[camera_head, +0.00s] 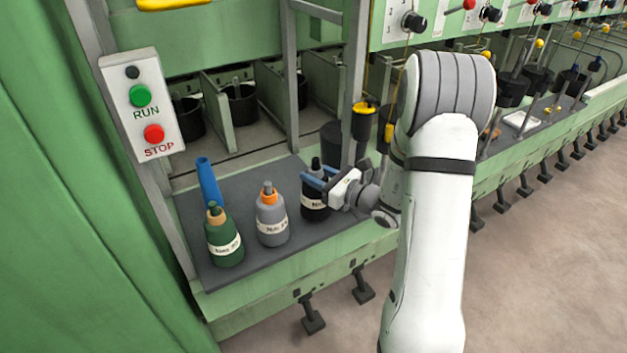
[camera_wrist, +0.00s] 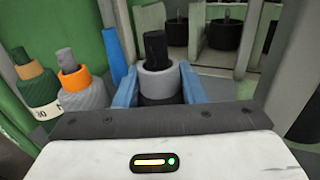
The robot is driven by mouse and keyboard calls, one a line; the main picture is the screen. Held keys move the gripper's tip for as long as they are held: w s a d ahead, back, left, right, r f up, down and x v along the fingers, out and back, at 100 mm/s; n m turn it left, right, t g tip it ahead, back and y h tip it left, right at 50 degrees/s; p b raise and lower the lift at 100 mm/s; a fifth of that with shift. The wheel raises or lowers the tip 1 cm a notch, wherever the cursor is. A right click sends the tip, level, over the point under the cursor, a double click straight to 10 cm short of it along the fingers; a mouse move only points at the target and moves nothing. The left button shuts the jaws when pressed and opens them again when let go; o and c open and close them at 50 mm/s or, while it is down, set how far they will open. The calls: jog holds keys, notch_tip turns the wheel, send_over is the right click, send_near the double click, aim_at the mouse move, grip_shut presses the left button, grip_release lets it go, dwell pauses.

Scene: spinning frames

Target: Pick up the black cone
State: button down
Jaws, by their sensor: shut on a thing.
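The black cone (camera_head: 314,207) with a pale label stands upright at the right of a row on the dark grey mat (camera_head: 240,279). In the wrist view its dark tip and grey collar (camera_wrist: 157,80) show between the two blue fingers; its lower body is hidden by my gripper's housing. My gripper (camera_head: 318,178) reaches in from the right and is shut on the black cone near its upper part. It also shows in the wrist view (camera_wrist: 160,88). I cannot tell whether the cone's base touches the mat.
A grey cone (camera_head: 271,220) with an orange collar and a green cone (camera_head: 225,240) stand to the left. A blue tube (camera_head: 208,182) stands behind them. A RUN/STOP box (camera_head: 142,105) is at upper left. A grey post (camera_head: 355,80) rises close behind my gripper.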

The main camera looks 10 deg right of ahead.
jog(key=shift+r, duration=0.85)
jog(key=v, duration=1.8)
jog(key=shift+f, duration=0.1)
jog(key=shift+w, duration=0.1)
